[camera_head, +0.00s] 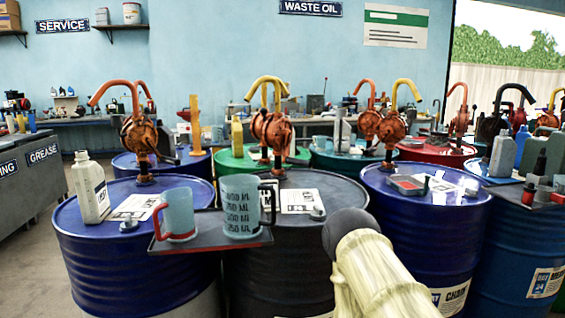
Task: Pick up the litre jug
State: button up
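The litre jug (240,207) is a grey-blue measuring jug with dark volume marks in ML and a dark handle on its right side. It stands upright on a dark tray (205,241) with a red edge, in front of the drums. A smaller grey-blue jug (179,213) with a red handle on its left stands beside it to the left. A pale link of my arm with a dark rounded end rises from the lower right, right of the tray. My gripper is not visible in this view.
Blue drum (130,245), black drum (285,270) and another blue drum (415,240) stand close behind and beside the tray. A white bottle (90,190) stands on the left drum. Orange and yellow hand pumps rise from several drums. Open floor shows at lower left.

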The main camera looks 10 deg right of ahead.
aim_at(240, 193)
jog(key=z, duration=2.5)
jog(key=k, duration=1.6)
jog(key=u, duration=2.35)
jog(key=i, duration=0.5)
